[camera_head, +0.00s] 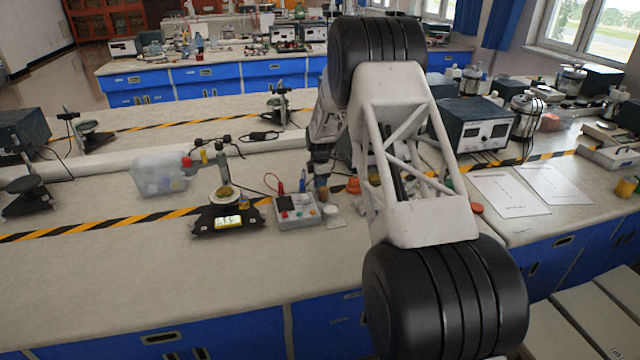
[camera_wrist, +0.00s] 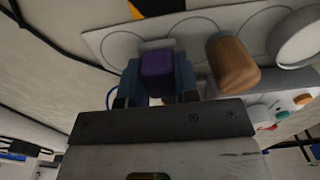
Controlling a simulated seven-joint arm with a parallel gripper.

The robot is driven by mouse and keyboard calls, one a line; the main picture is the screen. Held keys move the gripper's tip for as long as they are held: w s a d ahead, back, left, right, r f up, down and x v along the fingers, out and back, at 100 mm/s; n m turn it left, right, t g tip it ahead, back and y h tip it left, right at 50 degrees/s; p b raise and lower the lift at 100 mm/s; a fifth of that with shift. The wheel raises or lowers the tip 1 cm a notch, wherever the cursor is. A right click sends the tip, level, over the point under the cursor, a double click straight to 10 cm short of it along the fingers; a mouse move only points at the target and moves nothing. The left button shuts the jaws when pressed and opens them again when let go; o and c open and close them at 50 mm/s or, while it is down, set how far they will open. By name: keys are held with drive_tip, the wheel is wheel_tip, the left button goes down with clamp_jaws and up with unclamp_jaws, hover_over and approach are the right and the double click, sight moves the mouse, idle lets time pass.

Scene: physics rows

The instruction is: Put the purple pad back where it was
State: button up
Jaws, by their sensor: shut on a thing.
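The purple pad (camera_wrist: 158,66) shows in the wrist view as a small block with rounded edges. My gripper (camera_wrist: 158,80) is shut on it, with one blue finger on each side. The pad is in front of a pale grey plate (camera_wrist: 103,42) marked with circle outlines. I cannot tell whether the pad touches the plate. A brown cylinder (camera_wrist: 232,63) is just right of the gripper, and a white round piece (camera_wrist: 299,40) is farther right. In the head view my arm covers much of the work area, and I cannot make out the pad.
In the head view a grey box with knobs and leads (camera_head: 297,211) is left of my arm. A black scale (camera_head: 228,219) and a clear bin (camera_head: 160,173) are farther left. The bench front (camera_head: 150,290) is clear. Papers (camera_head: 508,193) lie at right.

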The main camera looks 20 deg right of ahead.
drive_tip(key=shift+f, duration=0.35)
drive_tip(key=shift+f, duration=0.1)
drive_tip(key=o, duration=1)
drive_tip(key=shift+c, duration=0.2)
wheel_tip(320, 180, up, 12)
drive_tip(key=shift+r, duration=0.2)
idle(0.5)
